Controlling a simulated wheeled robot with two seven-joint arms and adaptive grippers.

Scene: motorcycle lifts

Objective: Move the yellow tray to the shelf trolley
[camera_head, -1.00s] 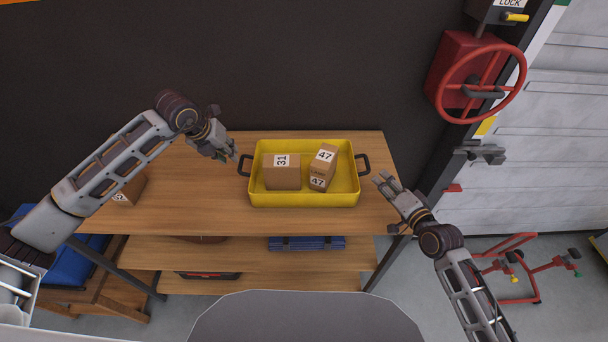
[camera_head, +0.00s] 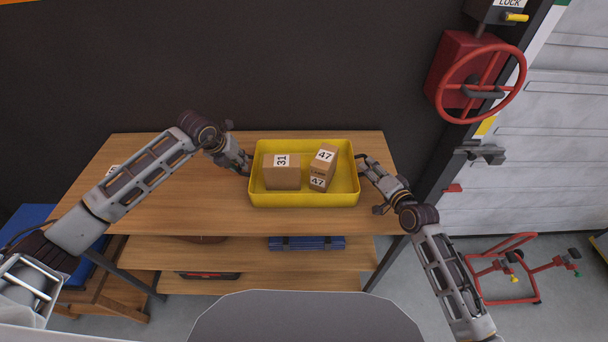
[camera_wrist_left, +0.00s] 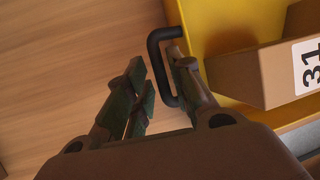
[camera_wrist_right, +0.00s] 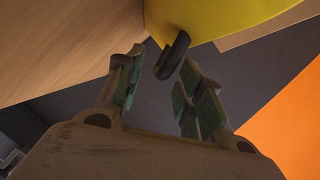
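The yellow tray (camera_head: 305,199) sits level on the wooden shelf unit's top. It holds two cardboard boxes, one marked 31 (camera_head: 281,178) and one marked 47 (camera_head: 323,165). My left gripper (camera_head: 246,164) is at the tray's left end; in the left wrist view its fingers (camera_wrist_left: 163,95) are open, with the black left handle (camera_wrist_left: 154,60) between them. My right gripper (camera_head: 366,166) is at the right end; in the right wrist view its fingers (camera_wrist_right: 160,85) are open around the black right handle (camera_wrist_right: 173,55). No shelf trolley is clearly identifiable.
The wooden top (camera_head: 190,205) is mostly bare; another box lies mostly hidden behind my left arm. A blue case (camera_head: 306,243) rests on a lower shelf. A red handwheel (camera_head: 477,85) stands at right, and a red wheeled stand (camera_head: 510,270) is on the floor.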

